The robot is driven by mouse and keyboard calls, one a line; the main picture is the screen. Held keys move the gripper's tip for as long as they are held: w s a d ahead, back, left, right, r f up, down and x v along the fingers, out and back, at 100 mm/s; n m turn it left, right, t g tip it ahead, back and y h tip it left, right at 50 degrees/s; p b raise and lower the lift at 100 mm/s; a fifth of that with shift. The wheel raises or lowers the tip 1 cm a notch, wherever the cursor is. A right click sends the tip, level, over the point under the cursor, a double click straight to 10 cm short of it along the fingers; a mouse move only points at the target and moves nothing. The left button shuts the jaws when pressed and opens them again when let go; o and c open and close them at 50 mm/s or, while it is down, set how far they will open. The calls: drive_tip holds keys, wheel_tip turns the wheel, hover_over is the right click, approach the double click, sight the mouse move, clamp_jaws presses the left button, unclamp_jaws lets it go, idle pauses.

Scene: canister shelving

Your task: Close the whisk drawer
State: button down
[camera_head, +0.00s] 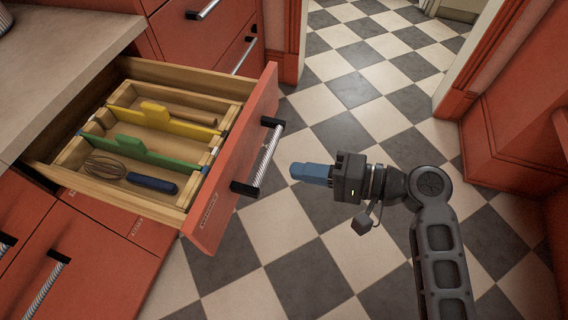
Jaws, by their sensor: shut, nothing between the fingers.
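The whisk drawer (232,165) is pulled well out from under the counter, with its red front to the right. Its bar handle (265,157) has a silver grip and black ends. Inside, a whisk (104,166) with a blue handle (152,183) lies in the near compartment. A green divider (150,154) and a yellow divider (170,121) separate the compartments, and a wooden rolling-pin-like tool (185,114) lies in the far one. My gripper (296,171) is shut and empty, with blue fingers pointing left toward the drawer front. It appears apart from the handle, to its right.
The pale countertop (62,60) is at the upper left. Other red drawers with handles (45,285) are below and behind. The checkered floor (290,240) is clear around my arm. A red door frame and panelling (500,110) stand at the right.

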drive_tip(key=shift+x, duration=2.2)
drive_tip(key=r+b+x, duration=0.2)
drive_tip(key=b+x, duration=0.2)
drive_tip(key=x, duration=0.9)
drive_tip(key=a+r+b+x, duration=0.1)
drive_tip(key=b+x, duration=0.4)
drive_tip(key=x, duration=0.7)
drive_tip(key=r+b+x, duration=0.4)
drive_tip(key=x, duration=0.9)
drive_tip(key=shift+w+a, duration=0.25)
drive_tip(key=shift+a, duration=0.25)
drive_tip(key=shift+w+a+r+b, duration=0.2)
drive_tip(key=shift+a+b, duration=0.25)
drive_tip(key=shift+a, duration=0.05)
drive_tip(key=shift+r, duration=0.25)
